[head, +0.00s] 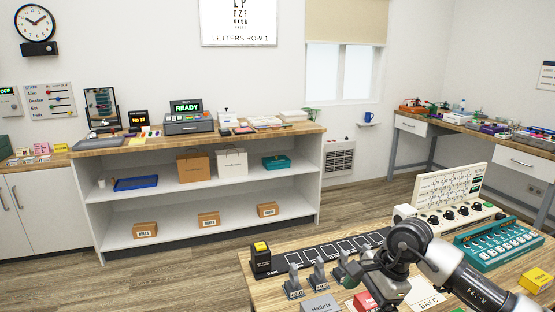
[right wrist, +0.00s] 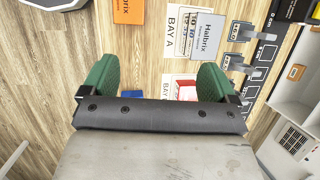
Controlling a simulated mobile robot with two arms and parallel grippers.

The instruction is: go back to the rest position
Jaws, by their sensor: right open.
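My right arm comes in from the lower right of the head view and reaches over the wooden table (head: 262,292). Its gripper shows in the right wrist view (right wrist: 157,78), with two green finger pads spread wide apart. It is open, and nothing is held between the pads. It points down at the table, above the bay cards. A red box (right wrist: 187,92) and a blue thing (right wrist: 133,94) show beyond the gripper's edge, partly hidden by it. My left gripper is not in view.
A grey Halbrix box (head: 320,304), grey levers (head: 318,273) and a black-and-yellow device (head: 261,259) stand near the arm. A white panel with knobs (head: 450,190) and a teal rack (head: 497,243) stand behind it. Open floor (head: 200,262) lies left of the table.

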